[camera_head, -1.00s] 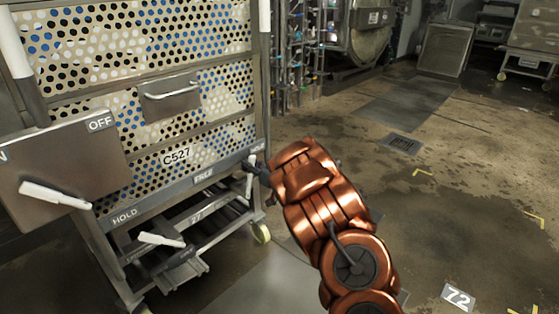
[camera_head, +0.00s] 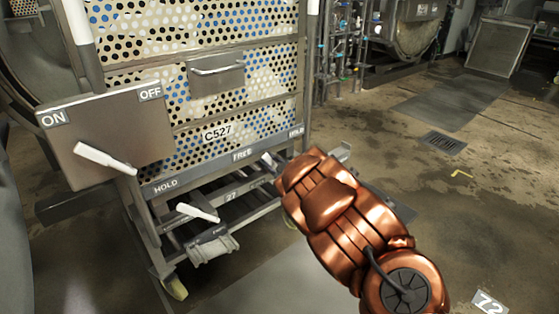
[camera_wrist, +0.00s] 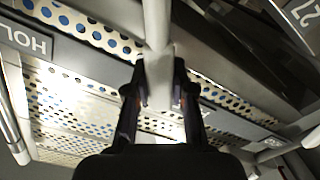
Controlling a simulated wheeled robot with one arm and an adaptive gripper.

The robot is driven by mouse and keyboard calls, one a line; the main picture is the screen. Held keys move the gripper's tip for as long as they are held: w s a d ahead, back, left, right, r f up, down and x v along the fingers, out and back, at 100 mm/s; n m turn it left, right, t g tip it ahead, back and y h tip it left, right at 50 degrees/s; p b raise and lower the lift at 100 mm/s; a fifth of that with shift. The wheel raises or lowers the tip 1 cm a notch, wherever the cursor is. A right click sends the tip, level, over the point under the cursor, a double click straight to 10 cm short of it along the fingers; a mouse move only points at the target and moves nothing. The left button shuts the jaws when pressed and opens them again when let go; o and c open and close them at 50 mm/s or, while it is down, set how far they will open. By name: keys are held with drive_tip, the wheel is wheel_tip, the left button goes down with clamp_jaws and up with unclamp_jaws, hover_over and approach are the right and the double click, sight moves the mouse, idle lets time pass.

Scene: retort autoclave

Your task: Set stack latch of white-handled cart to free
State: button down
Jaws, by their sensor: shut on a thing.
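The cart (camera_head: 233,62) with white upright handles (camera_head: 75,20) stands at left, with perforated sides and a C527 label. Its lower rail has a HOLD label (camera_head: 166,186) at left, a FREE label (camera_head: 242,154) in the middle and another HOLD label (camera_head: 296,132) at right. A pale latch lever (camera_head: 267,159) shows between FREE and the right HOLD. In the wrist view, my gripper (camera_wrist: 160,95) is shut on the lever (camera_wrist: 158,68), with a finger on each side. In the head view, my copper-coloured wrist hides most of the gripper (camera_head: 274,166).
A grey ON/OFF panel (camera_head: 115,135) with a white lever (camera_head: 105,158) stands in front of the cart's left side. Another white lever (camera_head: 197,212) sits low on the cart's frame. The wet floor at right is open, with a drain grate (camera_head: 443,142).

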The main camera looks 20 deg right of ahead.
drive_tip(key=shift+s+a+f+n+b, duration=0.35)
drive_tip(key=shift+a+f+n, duration=0.15)
drive_tip(key=shift+a+n, duration=0.25)
drive_tip(key=c, duration=1)
unclamp_jaws()
drive_tip(key=shift+o, duration=0.2)
drive_tip(key=shift+d, duration=0.1)
drive_tip(key=v, duration=1.2)
